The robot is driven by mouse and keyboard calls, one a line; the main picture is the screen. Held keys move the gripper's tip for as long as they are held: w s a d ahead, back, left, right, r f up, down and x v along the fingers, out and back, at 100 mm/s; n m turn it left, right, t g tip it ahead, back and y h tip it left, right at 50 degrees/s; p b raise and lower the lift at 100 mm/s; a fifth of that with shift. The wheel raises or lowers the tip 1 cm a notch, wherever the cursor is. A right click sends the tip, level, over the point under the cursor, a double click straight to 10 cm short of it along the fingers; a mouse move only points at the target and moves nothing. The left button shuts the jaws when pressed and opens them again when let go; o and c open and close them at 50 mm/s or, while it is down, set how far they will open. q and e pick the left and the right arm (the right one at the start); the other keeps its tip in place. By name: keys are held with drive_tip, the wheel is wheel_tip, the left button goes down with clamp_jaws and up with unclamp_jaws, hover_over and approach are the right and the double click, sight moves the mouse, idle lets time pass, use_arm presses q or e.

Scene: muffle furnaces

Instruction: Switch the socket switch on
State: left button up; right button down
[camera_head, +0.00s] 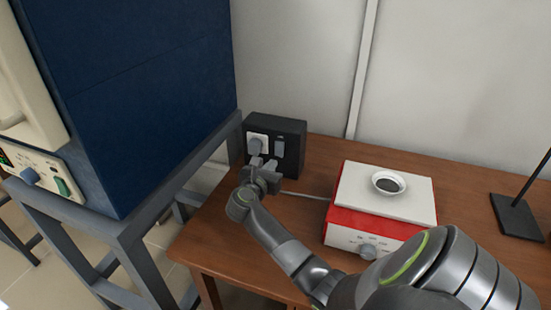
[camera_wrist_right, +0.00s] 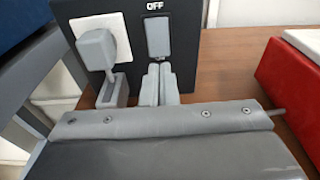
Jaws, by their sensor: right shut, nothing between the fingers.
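The black socket box (camera_head: 291,129) stands on the wooden table against the wall. Its front carries a white socket with a grey plug (camera_head: 255,146) at the left and a grey rectangular switch (camera_head: 279,148) at the right. In the right wrist view the switch (camera_wrist_right: 158,37) has the word OFF above it, and the plug (camera_wrist_right: 97,48) is beside it. My right gripper (camera_head: 263,165) is shut and empty in front of the box. In the wrist view its fingertips (camera_wrist_right: 159,70) are just below the switch; whether they touch the box I cannot tell. My left gripper is not in view.
A red and white heating device (camera_head: 383,205) with a small white dish (camera_head: 388,183) stands right of my right arm. A black stand (camera_head: 517,215) is at the far right. A blue furnace (camera_head: 140,90) on a grey frame (camera_head: 125,235) stands close at the left.

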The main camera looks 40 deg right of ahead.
sight(279, 155)
drive_tip(key=shift+x, duration=2.1)
